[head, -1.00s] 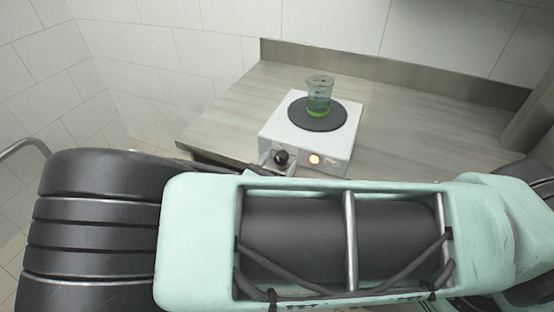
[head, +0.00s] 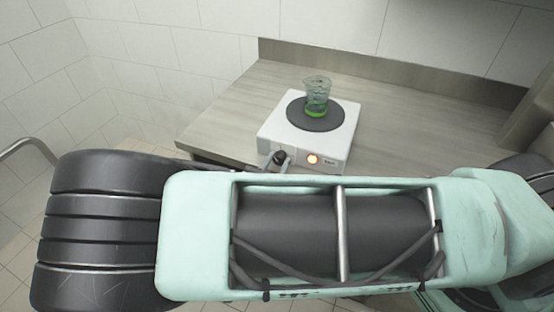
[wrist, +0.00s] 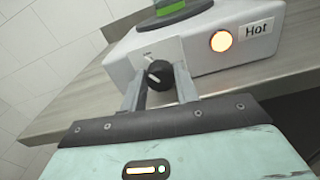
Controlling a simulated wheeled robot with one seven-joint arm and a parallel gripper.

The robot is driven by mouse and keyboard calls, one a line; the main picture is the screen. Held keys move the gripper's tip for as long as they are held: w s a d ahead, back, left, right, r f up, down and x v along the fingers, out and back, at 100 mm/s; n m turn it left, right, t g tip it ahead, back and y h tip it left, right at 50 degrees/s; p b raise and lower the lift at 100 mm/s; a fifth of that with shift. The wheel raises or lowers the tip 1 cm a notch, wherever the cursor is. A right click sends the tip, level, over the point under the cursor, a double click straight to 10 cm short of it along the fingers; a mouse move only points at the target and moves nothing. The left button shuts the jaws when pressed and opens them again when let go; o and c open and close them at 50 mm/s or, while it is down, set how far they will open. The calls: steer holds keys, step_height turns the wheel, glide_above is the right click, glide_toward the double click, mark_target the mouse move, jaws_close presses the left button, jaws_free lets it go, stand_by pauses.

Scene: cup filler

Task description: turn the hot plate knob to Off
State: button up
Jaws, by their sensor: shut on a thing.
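The hot plate (head: 338,143) is a white box with a round dark top, standing on the counter. Its black knob (wrist: 159,73) is on the front face, with a white pointer line slanting toward the upper left in the wrist view. My gripper (wrist: 162,78) is shut on the knob, one finger on each side. In the head view the knob (head: 280,157) shows small between the fingers. To its right an orange lamp glows (wrist: 221,41) beside a label reading "Hot" (wrist: 258,29).
A clear beaker (head: 317,92) with green liquid stands on the dark plate top. The grey wood-like counter (head: 235,105) is bare around the hot plate, with a raised metal edge at the back. My arm covers the front of the head view.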

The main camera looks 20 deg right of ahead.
steer(key=n+p, duration=0.2)
steer(key=n, duration=0.3)
steer(key=shift+r+n, duration=0.1)
steer(key=shift+n, duration=0.2)
steer(key=n+p, duration=0.1)
steer(key=n, duration=0.4)
steer(key=shift+a+n+p, duration=0.15)
steer(key=shift+n+p, duration=0.15)
steer(key=shift+p, duration=0.05)
steer(key=shift+f+n, duration=0.2)
steer(key=shift+n, duration=0.1)
steer(key=o, duration=1)
steer(key=b+v, duration=0.4)
steer(key=v, duration=1.3)
steer(key=shift+s+a+r+b, duration=0.1)
steer(key=shift+a+r+b, duration=0.05)
steer(key=shift+b, duration=0.25)
